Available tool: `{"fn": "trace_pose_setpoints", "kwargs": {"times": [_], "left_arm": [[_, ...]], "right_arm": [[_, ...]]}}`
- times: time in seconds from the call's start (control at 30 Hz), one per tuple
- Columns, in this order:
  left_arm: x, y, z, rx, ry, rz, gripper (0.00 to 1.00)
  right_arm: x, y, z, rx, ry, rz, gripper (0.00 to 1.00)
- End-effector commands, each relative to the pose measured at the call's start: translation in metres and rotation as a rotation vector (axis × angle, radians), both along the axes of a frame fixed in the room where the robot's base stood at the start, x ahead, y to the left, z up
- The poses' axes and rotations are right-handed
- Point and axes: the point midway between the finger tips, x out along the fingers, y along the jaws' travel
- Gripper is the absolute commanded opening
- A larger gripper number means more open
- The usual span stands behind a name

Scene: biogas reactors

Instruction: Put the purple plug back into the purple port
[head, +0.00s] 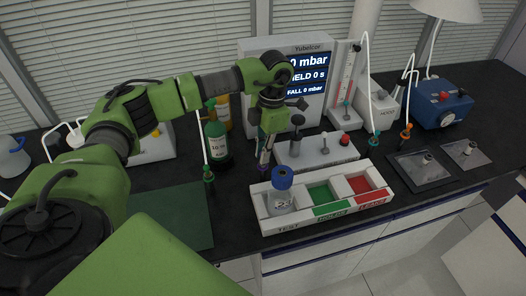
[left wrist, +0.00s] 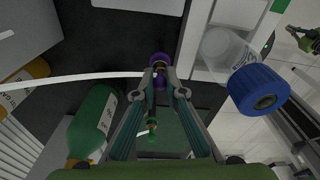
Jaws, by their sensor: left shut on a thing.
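My left gripper (head: 263,160) points down over the bench, between the green bottle and the white tray. It is shut on the purple plug (head: 262,168). In the left wrist view the fingertips (left wrist: 159,76) close around the purple plug (left wrist: 161,82), with a round purple end (left wrist: 159,60) just beyond them. I cannot make out a separate purple port; the fingers and plug may hide it. Part of what looks like my right gripper (left wrist: 306,42) shows at the right edge of the left wrist view, too small to judge its jaws.
A white tray (head: 290,229) with a blue-capped jar (head: 281,190) stands close right of the gripper. A green bottle (head: 216,142) and green plug (head: 208,175) are to its left. A pressure display unit (head: 262,47) stands behind. The dark green mat (head: 178,215) is bare.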

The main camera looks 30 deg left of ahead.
Motion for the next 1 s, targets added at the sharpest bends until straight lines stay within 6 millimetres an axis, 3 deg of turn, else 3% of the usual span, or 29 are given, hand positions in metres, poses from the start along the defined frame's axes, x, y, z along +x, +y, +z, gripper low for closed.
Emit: {"fn": "trace_pose_setpoints", "kwargs": {"times": [1.0], "left_arm": [[0.0, -0.0005, -0.0087, 0.0, 0.0, 0.0, 0.0]], "right_arm": [[0.0005, 0.0032, -0.0065, 0.003, 0.0, 0.0, 0.0]]}}
